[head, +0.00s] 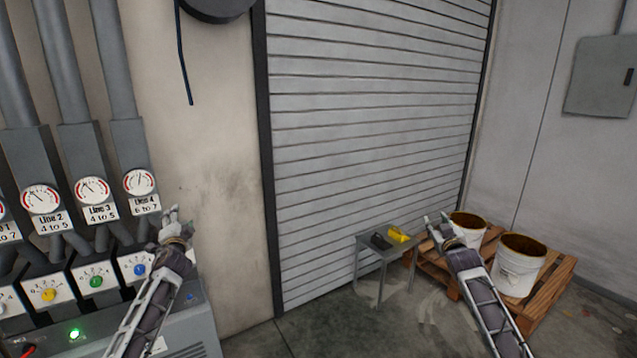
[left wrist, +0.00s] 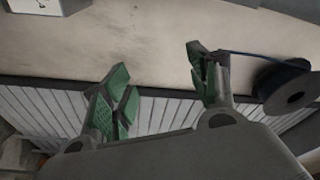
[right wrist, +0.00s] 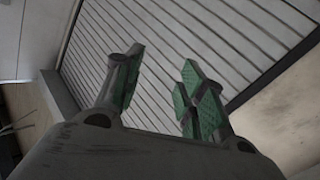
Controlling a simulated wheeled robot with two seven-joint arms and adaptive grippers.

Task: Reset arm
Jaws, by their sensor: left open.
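My left gripper (head: 173,224) is raised in front of the beige wall, just right of the Line 4 gauge and the blue knob. In the left wrist view its green-padded fingers (left wrist: 163,92) are apart with nothing between them. My right gripper (head: 437,222) is raised in front of the shutter, between the small table and the buckets in the head picture. In the right wrist view its green-padded fingers (right wrist: 158,95) are spread apart and empty. Neither gripper visibly touches anything.
A gauge panel (head: 66,240) with colored knobs stands at left. A small grey table (head: 373,249) bears a yellow object (head: 397,234) and a dark one (head: 380,241). White buckets (head: 515,275) stand on a wooden pallet (head: 560,285). A roller shutter (head: 370,120) fills the back.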

